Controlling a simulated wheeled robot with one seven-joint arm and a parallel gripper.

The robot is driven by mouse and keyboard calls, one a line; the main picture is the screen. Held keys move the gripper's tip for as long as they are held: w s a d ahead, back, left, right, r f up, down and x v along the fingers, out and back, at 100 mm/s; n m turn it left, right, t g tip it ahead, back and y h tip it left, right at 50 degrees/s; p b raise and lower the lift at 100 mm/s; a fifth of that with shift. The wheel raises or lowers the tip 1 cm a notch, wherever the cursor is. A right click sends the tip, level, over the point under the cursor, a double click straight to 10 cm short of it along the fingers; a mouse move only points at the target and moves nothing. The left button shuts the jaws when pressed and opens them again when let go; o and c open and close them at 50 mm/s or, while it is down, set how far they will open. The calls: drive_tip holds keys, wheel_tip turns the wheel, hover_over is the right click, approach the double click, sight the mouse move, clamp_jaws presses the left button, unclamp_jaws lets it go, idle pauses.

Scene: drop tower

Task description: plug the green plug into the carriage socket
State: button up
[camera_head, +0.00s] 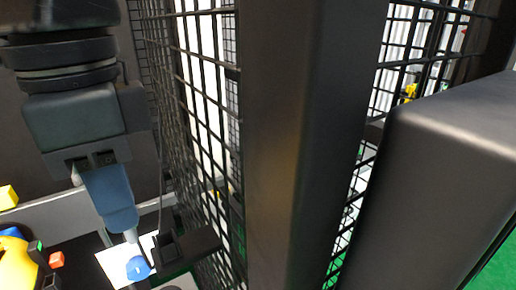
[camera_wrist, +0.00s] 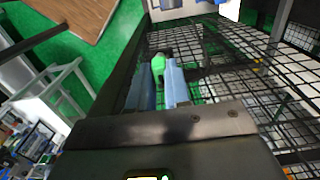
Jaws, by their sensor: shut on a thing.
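The green plug (camera_wrist: 158,66) shows in the wrist view between the two blue fingers of my gripper (camera_wrist: 161,76), which is shut on it. Its far end is partly dark. In the head view my gripper (camera_head: 123,222) points down at the left, beside the mesh cage, and the plug is hidden there. A dark block with an arm-like part (camera_head: 190,243) sits by the mesh, right of and below my gripper. I cannot tell whether it is the carriage, and I cannot make out the socket.
A black mesh wall (camera_head: 205,110) and a thick dark post (camera_head: 305,140) stand close to the right of my arm. A blue round thing (camera_head: 137,268) lies on a white sheet (camera_head: 112,266) below.

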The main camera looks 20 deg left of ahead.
drive_tip(key=w+d+f, duration=0.2)
drive_tip(key=shift+w+f+b, duration=0.15)
drive_tip(key=shift+f+b, duration=0.2)
drive_tip(key=shift+f, duration=0.25)
clamp_jaws()
drive_tip(key=shift+f+b, duration=0.35)
drive_tip(key=shift+b, duration=0.05)
drive_tip(key=o, duration=0.8)
unclamp_jaws()
drive_tip(key=shift+r, duration=0.1)
drive_tip(key=shift+r+p, duration=0.15)
drive_tip(key=shift+p, duration=0.3)
